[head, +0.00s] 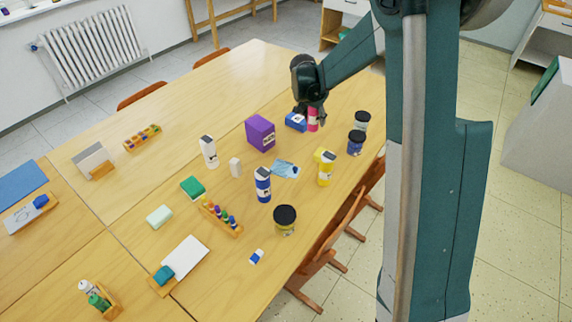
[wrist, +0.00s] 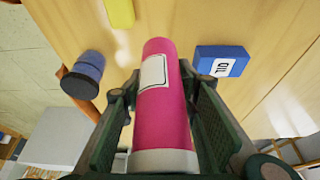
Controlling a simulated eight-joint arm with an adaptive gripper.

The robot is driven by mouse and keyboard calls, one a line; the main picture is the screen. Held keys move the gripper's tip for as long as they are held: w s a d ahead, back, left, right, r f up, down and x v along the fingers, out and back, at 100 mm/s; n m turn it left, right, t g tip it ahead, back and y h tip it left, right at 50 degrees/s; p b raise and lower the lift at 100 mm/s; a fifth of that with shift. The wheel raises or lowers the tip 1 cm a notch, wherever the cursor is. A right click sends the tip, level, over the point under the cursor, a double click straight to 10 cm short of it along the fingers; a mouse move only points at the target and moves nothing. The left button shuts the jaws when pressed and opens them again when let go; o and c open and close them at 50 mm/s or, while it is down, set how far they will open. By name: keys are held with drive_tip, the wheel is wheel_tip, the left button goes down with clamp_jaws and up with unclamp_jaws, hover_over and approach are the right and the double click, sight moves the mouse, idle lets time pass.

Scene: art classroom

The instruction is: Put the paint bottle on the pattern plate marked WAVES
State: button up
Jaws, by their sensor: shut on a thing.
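A pink paint bottle (head: 313,122) with a pale label is held between the fingers of my gripper (head: 312,108), near the far right side of the table. In the wrist view the bottle (wrist: 163,105) fills the space between the two fingers of my gripper (wrist: 165,110). No plate with a readable WAVES mark shows. A flat light-blue and white piece (head: 285,169) lies mid-table, and a board with dark line marks (head: 20,217) lies at the far left; I cannot tell whether either is the pattern plate.
A blue box (head: 296,122), which also shows in the wrist view (wrist: 222,60), stands beside the held bottle. A purple box (head: 261,133), yellow bottle (head: 326,170), blue bottle (head: 263,186) and dark-lidded jars (head: 356,143) stand nearby. Bare tabletop (head: 215,95) lies at the back left.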

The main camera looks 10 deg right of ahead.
drive_tip(key=s+a+n+t+y+b, duration=0.1)
drive_tip(key=s+a+n, duration=0.1)
drive_tip(key=s+a, duration=0.9)
drive_tip(key=a, duration=0.3)
drive_tip(key=shift+n, duration=0.4)
drive_tip(key=b, duration=0.2)
approach(288, 162)
drive_tip(key=shift+w+d+f, duration=0.35)
drive_tip(key=shift+w+d, duration=0.15)
drive_tip(key=shift+w, duration=0.3)
drive_tip(key=shift+f+b, duration=0.55)
drive_tip(key=shift+f, duration=1.3)
drive_tip(key=shift+f, duration=0.1)
drive_tip(key=o, duration=1.1)
